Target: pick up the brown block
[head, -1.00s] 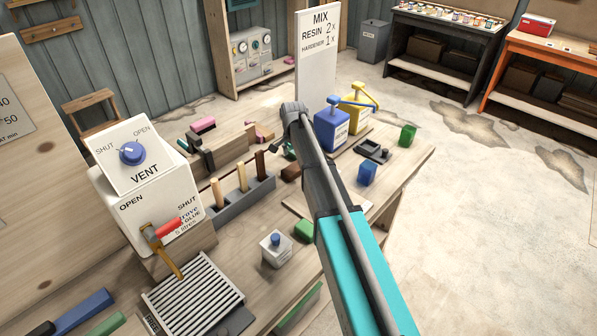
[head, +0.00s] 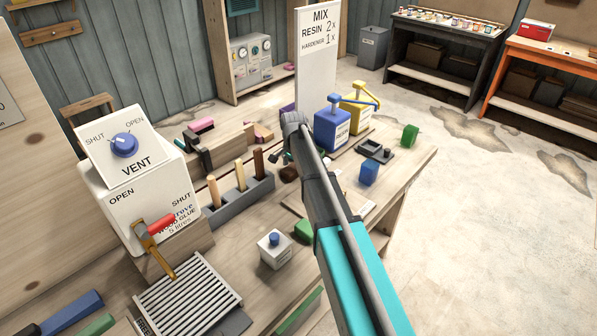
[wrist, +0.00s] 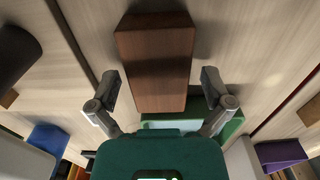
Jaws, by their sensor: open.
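The brown block (wrist: 155,60) lies on the pale wooden bench top in the wrist view, its long side running up and down the picture. My gripper (wrist: 160,78) is open, with one finger on each side of the block's lower half. Gaps show between both fingers and the block, and nothing is held. In the head view, a small dark brown block (head: 289,174) shows just under the arm's end. My gripper (head: 283,158) is small and partly hidden by the arm there.
A green piece (wrist: 232,128) lies close behind the block, partly covered by my gripper. In the head view, a grey rack with wooden pegs (head: 240,203) stands to the left. A blue bottle (head: 331,126) and a yellow bottle (head: 361,108) stand to the right.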

